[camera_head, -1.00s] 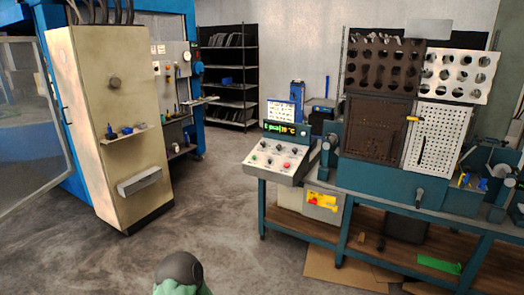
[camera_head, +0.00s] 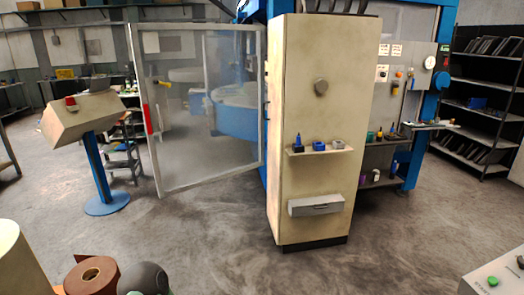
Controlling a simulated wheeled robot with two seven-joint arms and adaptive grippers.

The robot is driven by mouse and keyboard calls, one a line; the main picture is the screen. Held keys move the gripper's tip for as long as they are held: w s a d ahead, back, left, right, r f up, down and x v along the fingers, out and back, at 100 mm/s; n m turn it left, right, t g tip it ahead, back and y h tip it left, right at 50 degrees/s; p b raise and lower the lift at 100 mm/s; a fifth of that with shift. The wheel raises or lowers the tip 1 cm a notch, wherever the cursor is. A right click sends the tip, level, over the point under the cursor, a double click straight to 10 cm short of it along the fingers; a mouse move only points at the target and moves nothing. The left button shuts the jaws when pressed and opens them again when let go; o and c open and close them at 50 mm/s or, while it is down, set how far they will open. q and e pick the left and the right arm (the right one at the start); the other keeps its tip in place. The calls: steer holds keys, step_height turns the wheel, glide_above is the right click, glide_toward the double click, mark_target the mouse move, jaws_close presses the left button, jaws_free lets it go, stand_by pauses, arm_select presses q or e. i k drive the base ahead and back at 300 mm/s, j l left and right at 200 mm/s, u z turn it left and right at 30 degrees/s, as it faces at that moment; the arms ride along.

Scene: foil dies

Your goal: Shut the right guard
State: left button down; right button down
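A guard door (camera_head: 205,178), a clear panel in a pale metal frame, stands swung out to the left of the beige cabinet (camera_head: 290,110). Its right edge meets the machine beside the cabinet. Behind the panel, the blue machine (camera_head: 236,123) with pale round parts shows through. I see no other guard that I can tell apart clearly. Neither of my grippers is in view.
A control box on a blue post (camera_head: 95,165) stands left of the guard. A brown roll (camera_head: 92,275) and a beige rounded object (camera_head: 15,262) are at the lower left. Grey floor (camera_head: 200,235) is open before the guard. A black shelf (camera_head: 485,95) is at right.

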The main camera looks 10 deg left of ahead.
mark_target(153, 97)
steer(key=i+j+u, duration=0.2)
steer(key=i+j, duration=0.15)
steer(key=i, duration=0.25)
steer(key=i+j+u, duration=0.25)
steer(key=i, duration=0.4)
steer(key=i+u, duration=0.2)
steer(key=i, duration=0.45)
